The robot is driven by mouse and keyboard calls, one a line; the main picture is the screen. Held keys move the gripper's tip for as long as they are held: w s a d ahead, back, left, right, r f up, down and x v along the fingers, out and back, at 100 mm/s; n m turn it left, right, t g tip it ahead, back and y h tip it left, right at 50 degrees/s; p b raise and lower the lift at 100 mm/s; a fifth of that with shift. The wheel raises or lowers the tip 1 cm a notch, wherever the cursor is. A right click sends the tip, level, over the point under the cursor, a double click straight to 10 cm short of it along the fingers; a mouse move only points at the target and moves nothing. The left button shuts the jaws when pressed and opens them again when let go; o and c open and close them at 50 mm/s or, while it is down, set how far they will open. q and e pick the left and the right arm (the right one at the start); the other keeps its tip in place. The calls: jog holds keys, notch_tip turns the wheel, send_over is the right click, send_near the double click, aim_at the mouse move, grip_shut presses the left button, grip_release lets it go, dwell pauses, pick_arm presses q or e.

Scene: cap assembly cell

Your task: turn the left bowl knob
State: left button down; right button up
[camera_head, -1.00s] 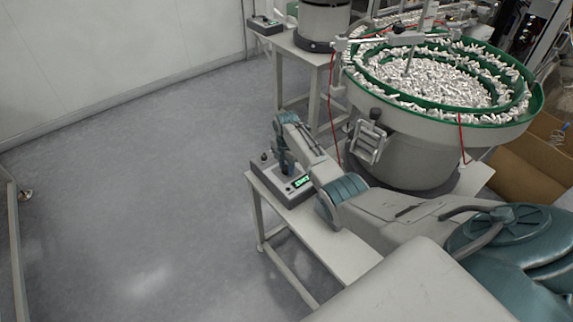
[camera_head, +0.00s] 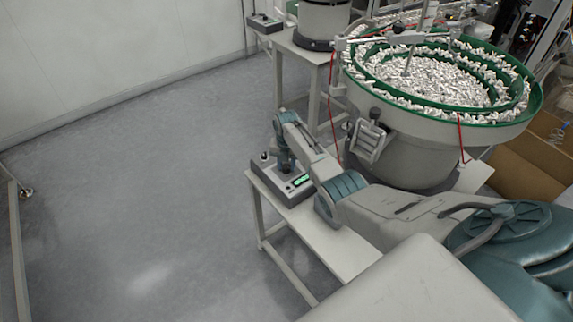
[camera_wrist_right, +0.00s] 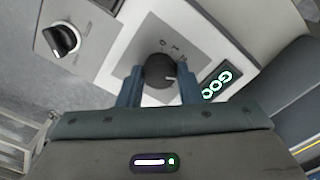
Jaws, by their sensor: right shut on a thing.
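The control box (camera_head: 262,182) stands on a small white table in front of the big parts bowl. In the right wrist view its round black knob (camera_wrist_right: 160,71) sits between the two blue fingers of my right gripper (camera_wrist_right: 159,84), which is shut on it. A white pointer mark and printed scale show beside the knob. In the head view my right gripper (camera_head: 285,164) reaches down onto the box, and hides this knob. My left gripper is not in view.
A second black knob (camera_wrist_right: 62,39) is on a grey panel of the box. The green-rimmed bowl (camera_head: 425,121), full of small parts, stands close behind my arm. Another controller (camera_head: 264,23) is on the far table. The floor at left is clear.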

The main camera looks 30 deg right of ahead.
aim_at(286, 167)
dwell(0.4)
jog(key=o, duration=1)
jog(key=shift+r, duration=0.1)
notch_tip(286, 167, up, 11)
jog(key=shift+f+b, duration=0.15)
jog(key=shift+b, duration=0.25)
jog(key=shift+a, duration=0.1)
